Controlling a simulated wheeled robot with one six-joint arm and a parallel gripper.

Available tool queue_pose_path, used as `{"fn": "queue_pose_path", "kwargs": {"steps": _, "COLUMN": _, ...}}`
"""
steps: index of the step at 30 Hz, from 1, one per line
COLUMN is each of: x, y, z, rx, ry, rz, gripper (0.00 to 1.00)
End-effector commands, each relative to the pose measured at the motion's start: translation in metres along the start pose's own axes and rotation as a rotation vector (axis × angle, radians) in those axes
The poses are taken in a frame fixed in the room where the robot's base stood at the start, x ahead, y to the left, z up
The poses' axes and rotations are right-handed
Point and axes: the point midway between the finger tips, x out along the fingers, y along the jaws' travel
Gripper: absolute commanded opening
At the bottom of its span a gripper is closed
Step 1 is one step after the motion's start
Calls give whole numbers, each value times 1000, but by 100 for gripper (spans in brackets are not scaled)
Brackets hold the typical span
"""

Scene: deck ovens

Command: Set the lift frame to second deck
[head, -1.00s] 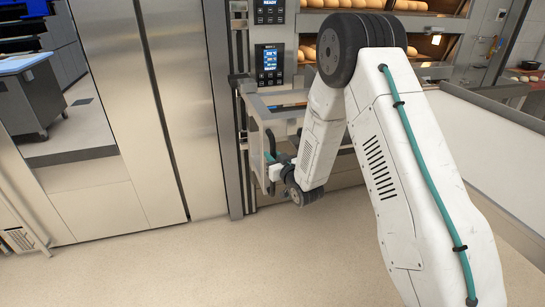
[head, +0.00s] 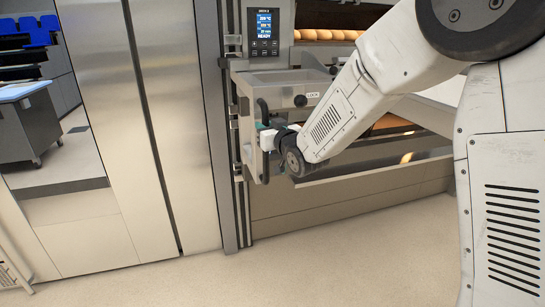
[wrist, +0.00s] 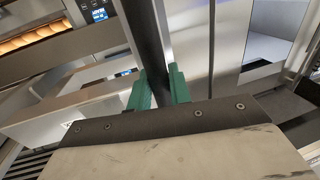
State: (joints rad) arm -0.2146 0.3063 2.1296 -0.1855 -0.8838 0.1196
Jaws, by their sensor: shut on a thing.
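The lift frame (head: 275,78) is a grey metal frame in front of the deck ovens, just under a lit control panel. It rides beside a vertical rail (head: 229,140). A dark upright handle bar (head: 263,107) stands at its left front. In the wrist view the bar (wrist: 147,40) runs down between the teal fingers. My gripper (head: 263,136) is shut on this bar around its middle. The gripper (wrist: 158,88) also shows in the wrist view. A dark knob (head: 300,100) beside a LOCK label is on the frame's front. My arm hides part of the frame's right side.
The control panel (head: 264,30) reads READY. Bread (head: 320,35) lies in the oven deck behind. A steel cabinet (head: 170,110) stands left of the rail. A dark cart (head: 30,125) shows further left. The floor (head: 270,275) in front is clear.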

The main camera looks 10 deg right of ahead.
Motion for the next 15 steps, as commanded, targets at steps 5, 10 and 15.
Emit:
{"fn": "queue_pose_path", "kwargs": {"steps": 5, "x": 0, "y": 0, "z": -47, "rx": -1, "ry": -1, "rz": 1, "gripper": 0}}
{"fn": "queue_pose_path", "kwargs": {"steps": 10, "x": 1, "y": 0, "z": -73, "rx": 0, "ry": -7, "rz": 0, "gripper": 0}}
{"fn": "queue_pose_path", "kwargs": {"steps": 15, "x": 0, "y": 0, "z": -85, "rx": 0, "ry": -12, "rz": 1, "gripper": 0}}
